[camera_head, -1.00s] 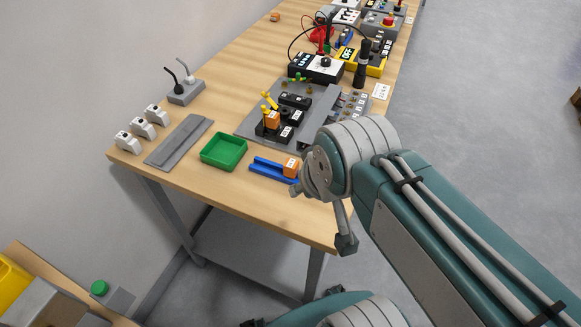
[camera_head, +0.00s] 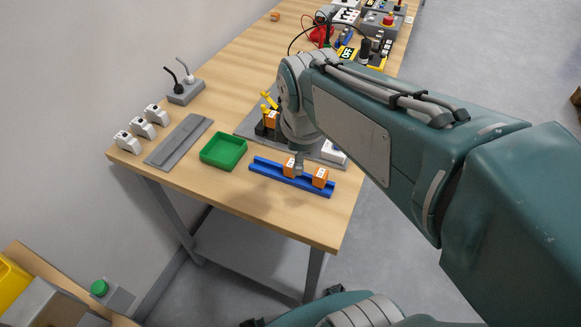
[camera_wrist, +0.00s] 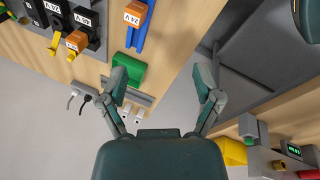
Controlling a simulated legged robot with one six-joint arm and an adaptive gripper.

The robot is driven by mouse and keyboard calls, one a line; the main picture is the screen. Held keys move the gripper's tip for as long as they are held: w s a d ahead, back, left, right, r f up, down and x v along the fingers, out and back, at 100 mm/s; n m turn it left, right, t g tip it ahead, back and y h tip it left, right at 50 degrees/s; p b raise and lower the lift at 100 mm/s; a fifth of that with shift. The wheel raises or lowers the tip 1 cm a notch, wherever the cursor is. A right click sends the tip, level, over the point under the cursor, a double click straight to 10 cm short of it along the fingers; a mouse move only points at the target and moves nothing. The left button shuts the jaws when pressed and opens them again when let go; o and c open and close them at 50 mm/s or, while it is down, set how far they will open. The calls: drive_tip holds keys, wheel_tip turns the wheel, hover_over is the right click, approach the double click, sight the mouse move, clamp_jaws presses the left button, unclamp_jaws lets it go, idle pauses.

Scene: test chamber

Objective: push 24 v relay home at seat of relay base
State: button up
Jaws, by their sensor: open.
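An orange relay (camera_wrist: 135,12) labelled 24 V sits on a blue rail (camera_wrist: 137,38) in the wrist view. In the head view the blue rail (camera_head: 262,168) carries two orange relays, a left one (camera_head: 289,168) and a right one (camera_head: 320,178). Black relay bases stand on the grey panel (camera_head: 246,130); one base (camera_wrist: 85,22) reads 48 V, and another (camera_wrist: 57,10) seems to read 24 V. Another orange relay (camera_wrist: 75,41) sits at a base with a yellow lever. My gripper (camera_wrist: 161,80) is open and empty; its arm hides most of the panel in the head view.
A green tray (camera_head: 224,151) stands left of the rail, with a flat grey plate (camera_head: 178,141) and white modules (camera_head: 142,126) farther left. A grey socket box (camera_head: 185,92) stands against the wall. The table's front edge is clear.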

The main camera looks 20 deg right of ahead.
sight(291, 163)
drive_tip(key=w+f+n, duration=0.1)
drive_tip(key=w+n, duration=0.1)
drive_tip(key=n, duration=0.2)
drive_tip(key=w+d+f+n+g, duration=0.1)
drive_tip(key=w+f+n, duration=0.1)
drive_tip(key=w+n, duration=0.1)
drive_tip(key=w+f+n+g, duration=0.1)
drive_tip(key=w+n, duration=0.1)
drive_tip(key=n, duration=0.3)
drive_tip(key=shift+w+d+f, duration=0.15)
drive_tip(key=shift+w+d, duration=0.15)
drive_tip(key=shift+w+d+f+n, duration=0.1)
drive_tip(key=shift+w+f+n, duration=0.3)
drive_tip(key=shift+n, duration=0.3)
drive_tip(key=f, duration=0.5)
drive_tip(key=shift+w+d+f, duration=0.2)
drive_tip(key=shift+w+f, duration=0.05)
wheel_tip(291, 163, down, 5)
drive_tip(key=shift+f, duration=0.1)
clamp_jaws()
